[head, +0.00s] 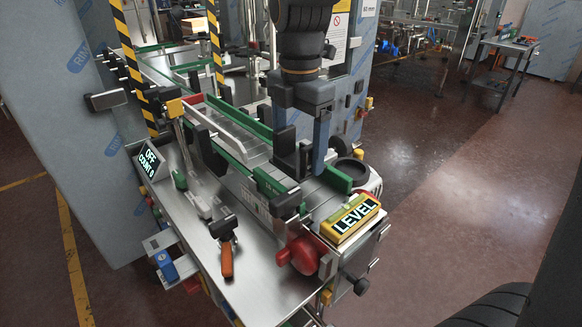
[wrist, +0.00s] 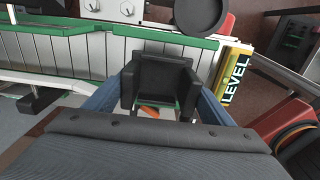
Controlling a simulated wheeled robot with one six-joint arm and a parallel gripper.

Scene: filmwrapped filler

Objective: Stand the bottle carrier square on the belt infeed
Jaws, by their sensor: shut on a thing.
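My gripper (head: 306,160) points down over the near end of the filling line. In the wrist view its two blue-grey fingers (wrist: 157,100) stand on either side of a black, square-sided piece that I take for the bottle carrier (wrist: 160,78), and are shut on it. In the head view the bottle carrier (head: 286,152) shows as a dark block left of the near finger; the other finger is hidden. The belt infeed (head: 322,196) is grey slatted track with green guide rails. The carrier overlaps a green rail in the wrist view; I cannot tell if it touches anything.
A yellow LEVEL box (head: 353,218) stands at the right corner, beside a red knob (head: 300,255). A round black cup (head: 350,171) is behind the belt. An orange-handled tool (head: 226,258) lies on the steel deck.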

